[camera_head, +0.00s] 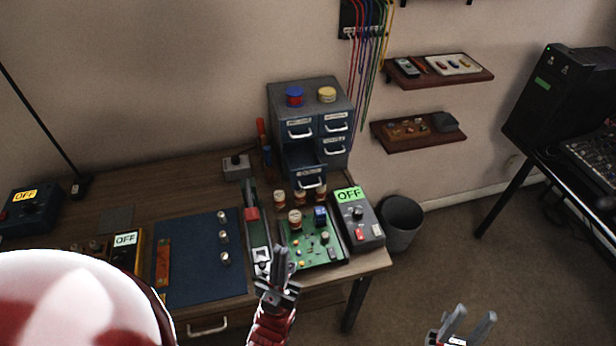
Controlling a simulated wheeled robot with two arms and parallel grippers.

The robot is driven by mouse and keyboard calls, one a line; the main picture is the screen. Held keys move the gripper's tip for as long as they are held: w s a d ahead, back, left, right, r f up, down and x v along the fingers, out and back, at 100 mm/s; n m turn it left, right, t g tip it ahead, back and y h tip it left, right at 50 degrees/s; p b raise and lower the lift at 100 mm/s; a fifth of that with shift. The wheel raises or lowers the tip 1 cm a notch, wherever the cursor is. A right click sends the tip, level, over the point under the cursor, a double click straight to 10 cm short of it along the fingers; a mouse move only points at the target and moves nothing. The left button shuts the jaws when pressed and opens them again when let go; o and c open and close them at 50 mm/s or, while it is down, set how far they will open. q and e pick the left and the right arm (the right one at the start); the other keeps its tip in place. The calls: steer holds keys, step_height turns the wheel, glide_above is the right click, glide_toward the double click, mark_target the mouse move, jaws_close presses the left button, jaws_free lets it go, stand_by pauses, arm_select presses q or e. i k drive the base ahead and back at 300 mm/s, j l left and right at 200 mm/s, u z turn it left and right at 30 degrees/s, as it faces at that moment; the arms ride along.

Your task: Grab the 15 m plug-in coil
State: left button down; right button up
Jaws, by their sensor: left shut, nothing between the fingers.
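Several small plug-in coils with pale and reddish-brown bodies stand at the desk's right end: one at the left (280,197), one in the middle (300,196), one at the right (320,190) and one nearer the front (295,217) by the green circuit board (314,252). Their markings are too small to read, so I cannot tell which is the 15 m coil. My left gripper (281,256) is shut and empty, in front of the board's left edge in the picture. My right gripper (474,317) is open and empty, at the lower right, away from the desk.
A grey drawer cabinet (310,93) with one lower drawer (303,158) pulled out stands behind the coils. A grey box (366,240) labelled OFF is right of the board. A blue mat (190,285) with small knobs lies left. A bin (402,222) stands beside the desk.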

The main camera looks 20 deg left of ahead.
mark_target(295, 221)
steer(key=k+j+u, duration=0.1)
steer(key=j, duration=0.2)
steer(key=k+j+u, duration=0.15)
steer(key=j, duration=0.2)
steer(key=k+j+u, duration=0.1)
steer(key=j, duration=0.25)
steer(key=k+j+u, duration=0.15)
steer(key=j, duration=0.25)
steer(key=k, duration=0.05)
